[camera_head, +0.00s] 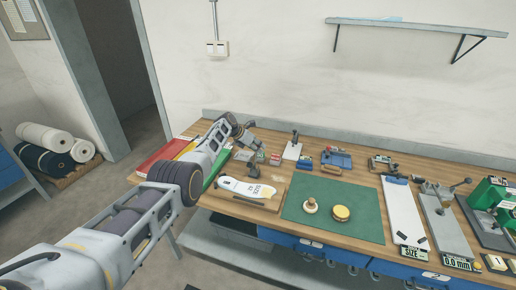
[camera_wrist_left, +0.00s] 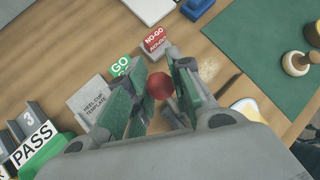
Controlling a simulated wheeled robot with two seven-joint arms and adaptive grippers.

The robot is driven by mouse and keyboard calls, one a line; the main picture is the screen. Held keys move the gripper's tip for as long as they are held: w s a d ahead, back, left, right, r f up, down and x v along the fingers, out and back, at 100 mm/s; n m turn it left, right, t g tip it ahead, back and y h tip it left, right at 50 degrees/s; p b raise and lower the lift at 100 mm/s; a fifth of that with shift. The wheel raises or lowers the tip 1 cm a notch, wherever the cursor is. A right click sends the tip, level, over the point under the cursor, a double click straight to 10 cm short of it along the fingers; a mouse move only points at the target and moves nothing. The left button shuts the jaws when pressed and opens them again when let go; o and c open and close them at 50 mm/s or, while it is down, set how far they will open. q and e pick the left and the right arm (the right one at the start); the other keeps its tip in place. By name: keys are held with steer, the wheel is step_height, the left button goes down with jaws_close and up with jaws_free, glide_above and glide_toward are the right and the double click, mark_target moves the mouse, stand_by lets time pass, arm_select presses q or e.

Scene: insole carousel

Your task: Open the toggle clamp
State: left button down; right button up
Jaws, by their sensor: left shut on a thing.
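My left gripper (camera_head: 252,150) reaches in over the bench from the left, just behind the pale insole (camera_head: 243,187) on its wooden board. In the left wrist view, the gripper (camera_wrist_left: 155,88) has its green-padded fingers on both sides of a round red knob (camera_wrist_left: 160,84), which looks like the toggle clamp's handle end. It is shut on this knob. The rest of the clamp is mostly hidden by the fingers and the gripper body, so I cannot tell its handle angle. My right gripper is not in view.
A green mat (camera_head: 333,222) with a wooden knob (camera_head: 310,205) and a yellow round pad (camera_head: 341,213) lies to the right. GO and NO-GO (camera_wrist_left: 154,42) blocks and a heel cup template (camera_wrist_left: 95,103) stand close to the fingers.

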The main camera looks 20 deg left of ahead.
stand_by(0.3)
arm_select(q)
steer(key=c, duration=1.2)
jaws_free()
steer(key=shift+c, duration=0.2)
steer(key=shift+a+r, duration=0.1)
steer(key=shift+r, duration=0.1)
steer(key=v, duration=1.1)
steer(key=shift+s+r, duration=0.2)
steer(key=shift+a, duration=0.1)
